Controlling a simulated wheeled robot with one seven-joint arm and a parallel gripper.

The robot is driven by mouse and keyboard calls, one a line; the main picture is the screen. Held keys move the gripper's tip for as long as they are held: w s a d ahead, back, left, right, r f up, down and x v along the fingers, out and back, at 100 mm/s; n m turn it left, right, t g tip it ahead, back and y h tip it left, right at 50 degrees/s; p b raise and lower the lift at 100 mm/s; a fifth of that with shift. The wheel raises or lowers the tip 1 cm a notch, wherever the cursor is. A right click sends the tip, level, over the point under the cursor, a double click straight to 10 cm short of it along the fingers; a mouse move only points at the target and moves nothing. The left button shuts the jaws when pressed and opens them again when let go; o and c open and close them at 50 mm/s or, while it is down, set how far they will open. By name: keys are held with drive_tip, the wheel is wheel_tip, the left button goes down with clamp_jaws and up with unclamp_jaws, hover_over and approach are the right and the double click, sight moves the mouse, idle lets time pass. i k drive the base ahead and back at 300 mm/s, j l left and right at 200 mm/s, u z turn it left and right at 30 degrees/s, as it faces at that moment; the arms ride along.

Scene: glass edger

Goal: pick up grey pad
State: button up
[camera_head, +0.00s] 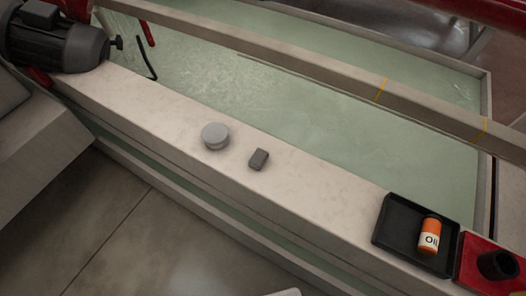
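The grey pad (259,159) is a small dark grey block. It lies on the pale beam-like ledge (320,192) of the machine, near the middle of the view. A round light grey puck-shaped thing (215,136) sits to its left on the same ledge, a short gap apart. My gripper does not show in this view. A small pale shape at the bottom edge is too cut off to tell what it is.
A black tray (386,244) holding an orange and white oil can (429,236) stands at the ledge's right. Beside it is a red block with a black cylinder (497,265). A grey motor (70,46) is at upper left. Ledge around the pad is clear.

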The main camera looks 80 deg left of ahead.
sight(260, 157)
drive_tip(key=u, duration=2.35)
drive_tip(key=i+j+u, duration=0.1)
drive_tip(key=j+u, duration=0.2)
